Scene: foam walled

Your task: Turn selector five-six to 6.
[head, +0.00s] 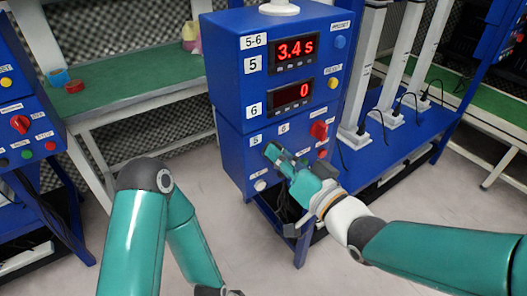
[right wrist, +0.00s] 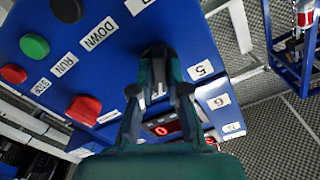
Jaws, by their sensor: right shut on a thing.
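My right gripper (head: 273,152) reaches this front from the right and covers selector five-six.
Above, the displays read 3.4 s (head: 296,50) and 0 (head: 292,94). A red rotary switch (head: 319,130) sits right of my gripper. The right wrist view shows a green button (right wrist: 34,45) and red buttons nearby. A similar blue station (head: 30,110) stands at left.

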